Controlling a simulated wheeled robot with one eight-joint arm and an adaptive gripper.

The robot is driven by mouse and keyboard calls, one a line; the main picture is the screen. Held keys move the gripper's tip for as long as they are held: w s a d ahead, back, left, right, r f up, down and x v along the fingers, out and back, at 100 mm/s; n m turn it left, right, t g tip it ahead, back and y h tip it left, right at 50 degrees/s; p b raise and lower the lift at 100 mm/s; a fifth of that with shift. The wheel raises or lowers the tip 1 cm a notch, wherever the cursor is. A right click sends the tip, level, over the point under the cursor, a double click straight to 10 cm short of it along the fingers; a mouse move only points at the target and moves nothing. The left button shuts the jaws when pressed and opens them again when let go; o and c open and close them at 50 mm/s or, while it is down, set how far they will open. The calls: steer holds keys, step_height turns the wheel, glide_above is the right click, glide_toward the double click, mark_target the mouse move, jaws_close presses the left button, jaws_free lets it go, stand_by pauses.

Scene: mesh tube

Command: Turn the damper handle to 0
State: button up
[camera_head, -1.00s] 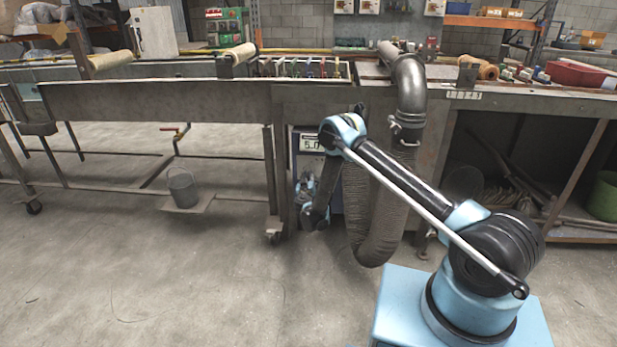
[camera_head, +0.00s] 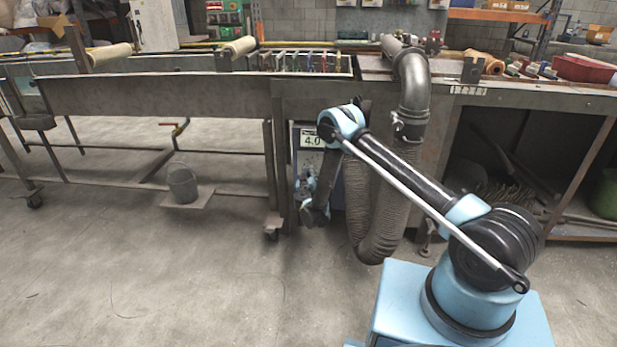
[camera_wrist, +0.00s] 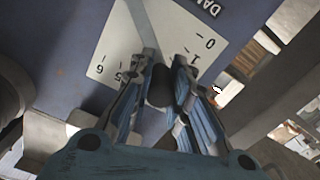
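The damper's white scale plate (camera_wrist: 112,47) is on a blue-grey panel in the wrist view. Its 0 and 1 show to the right, its 5 and 6 to the left; the middle numbers are hidden by my gripper. The damper handle (camera_wrist: 160,88) has a grey bar and a dark grip, which lies between my gripper's fingers. My gripper (camera_wrist: 168,72) appears shut on this grip, with a finger on each side. In the head view my gripper (camera_head: 304,186) is at the panel, under my arm. The display (camera_head: 312,138) above it reads 4.0.
A large flexible hose (camera_head: 385,225) hangs just right of the panel. The workbench (camera_head: 160,95) runs above, with legs beside the panel. A metal bucket (camera_head: 183,184) stands to the left. The floor in front is clear.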

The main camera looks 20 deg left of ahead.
steer(key=shift+o, duration=0.5)
steer(key=r, duration=0.6)
steer(key=s+a+r, duration=0.1)
steer(key=r, duration=0.3)
steer(key=shift+w+d+f, duration=0.3)
steer(key=shift+w, duration=0.25)
steer(key=shift+d+r, duration=0.1)
steer(key=shift+d, duration=0.05)
steer(key=c, duration=0.7)
steer(key=shift+w+d, duration=0.15)
steer(key=shift+d, duration=0.15)
jaws_close()
steer(key=d+r+m+g, duration=0.1)
steer(key=d+m+g, duration=0.35)
steer(key=d, duration=0.35)
steer(key=s+d+r+m+g+y, duration=0.2)
steer(key=s+d+r+g+y, duration=0.15)
steer(key=s+r+g, duration=0.2)
steer(key=s+f+x, duration=0.2)
steer(key=x, duration=1)
steer(key=shift+t+h, duration=0.3)
steer(key=shift+h, duration=0.15)
